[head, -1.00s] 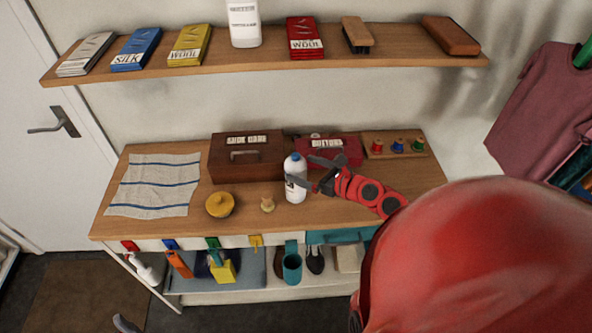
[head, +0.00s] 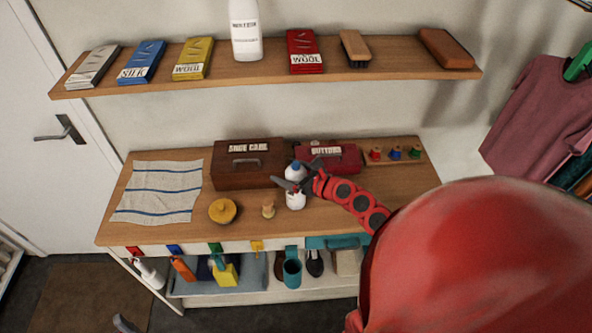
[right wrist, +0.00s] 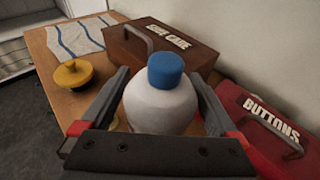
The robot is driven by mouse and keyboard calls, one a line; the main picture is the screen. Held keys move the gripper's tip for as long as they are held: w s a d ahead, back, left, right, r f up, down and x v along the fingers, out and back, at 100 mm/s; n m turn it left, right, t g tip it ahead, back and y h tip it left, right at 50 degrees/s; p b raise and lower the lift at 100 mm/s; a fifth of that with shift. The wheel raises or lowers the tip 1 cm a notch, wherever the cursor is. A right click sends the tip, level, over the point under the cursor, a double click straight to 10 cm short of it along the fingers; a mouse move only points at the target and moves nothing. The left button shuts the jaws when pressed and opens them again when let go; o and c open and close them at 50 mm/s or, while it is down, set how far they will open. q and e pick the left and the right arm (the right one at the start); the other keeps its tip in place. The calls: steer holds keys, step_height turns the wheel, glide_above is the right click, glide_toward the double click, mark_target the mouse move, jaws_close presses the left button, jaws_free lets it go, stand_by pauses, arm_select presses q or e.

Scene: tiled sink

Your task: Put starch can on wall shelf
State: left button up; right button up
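The starch can, a white can with a blue cap (head: 296,202), stands upright on the wooden table, in front of the brown box. My right gripper (head: 297,178) is around its upper part, one finger on each side. In the right wrist view the can (right wrist: 160,105) fills the space between the spread fingers (right wrist: 160,85); I cannot tell whether they touch it. The wall shelf (head: 390,60) runs above the table. A small grey tip at the lower left edge of the head view may be my left gripper; its fingers are not clear.
The shelf holds several packets, a white bottle (head: 246,38), a brush (head: 355,47) and a brown block (head: 447,48). Bare shelf shows between the bottle and red packet. The shoe care box (head: 248,176), buttons box (head: 335,160) and yellow lidded pot (head: 222,211) are near the can.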

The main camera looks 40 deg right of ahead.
jaws_close()
stand_by(0.5)
